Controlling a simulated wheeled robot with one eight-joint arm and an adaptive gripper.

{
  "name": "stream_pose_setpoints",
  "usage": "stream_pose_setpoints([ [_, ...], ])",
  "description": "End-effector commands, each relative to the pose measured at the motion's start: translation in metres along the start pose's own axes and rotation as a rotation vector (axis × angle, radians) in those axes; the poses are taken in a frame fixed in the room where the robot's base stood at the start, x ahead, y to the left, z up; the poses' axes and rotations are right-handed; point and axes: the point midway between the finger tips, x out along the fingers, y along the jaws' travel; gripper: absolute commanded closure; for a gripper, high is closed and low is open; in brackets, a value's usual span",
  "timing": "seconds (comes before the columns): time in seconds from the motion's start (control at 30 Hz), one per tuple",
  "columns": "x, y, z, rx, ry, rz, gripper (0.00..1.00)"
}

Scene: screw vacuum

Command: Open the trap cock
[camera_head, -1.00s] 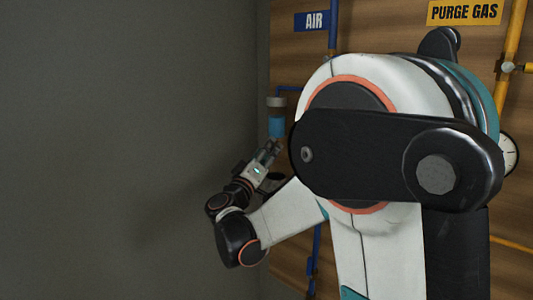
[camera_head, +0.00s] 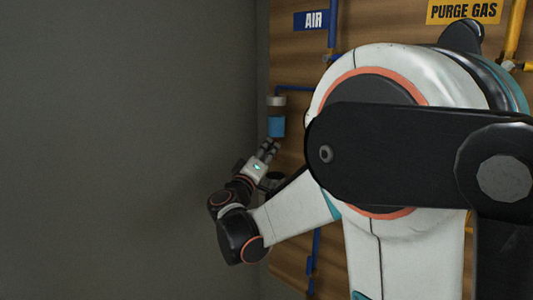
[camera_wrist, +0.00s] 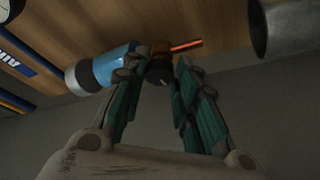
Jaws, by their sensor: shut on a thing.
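A blue, clear-looking trap bowl with a grey cap (camera_head: 277,127) hangs on the wall under the AIR line. In the wrist view the bowl (camera_wrist: 115,66) lies left of centre. At its lower end is the trap cock (camera_wrist: 160,70), a small brass-coloured and dark fitting with a black round end, and a thin orange-red lever (camera_wrist: 186,44) shows beside it. My gripper (camera_wrist: 158,74) has its green fingers on either side of the cock and is shut on it. In the head view my gripper (camera_head: 268,148) is just below the bowl; the cock is hard to make out there.
Blue AIR pipes (camera_head: 332,35) run down the wooden panel (camera_head: 293,60). A yellow pipe (camera_head: 514,35) stands under the PURGE GAS sign (camera_head: 464,11). A plain grey wall (camera_head: 130,150) is at left. My arm covers much of the panel. A grey cylinder (camera_wrist: 285,28) shows at upper right.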

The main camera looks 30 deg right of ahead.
Motion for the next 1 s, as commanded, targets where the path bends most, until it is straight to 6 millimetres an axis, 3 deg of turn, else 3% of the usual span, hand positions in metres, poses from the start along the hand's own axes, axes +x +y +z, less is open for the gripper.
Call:
stream_pose_setpoints([
  [0.03, 0.0, 0.0, 0.0, 0.0, 0.0, -0.001, 0.97],
  [0.07, 0.0, 0.0, 0.0, 0.001, 0.0, -0.001, 0.66],
  [0.13, 0.0, 0.0, 0.0, 0.001, 0.0, 0.0, 0.53],
  [0.57, -0.006, 0.0, 0.0, 0.001, 0.001, 0.0, 0.53],
  [1.0, -0.087, -0.001, -0.001, 0.002, 0.003, -0.002, 0.53],
])
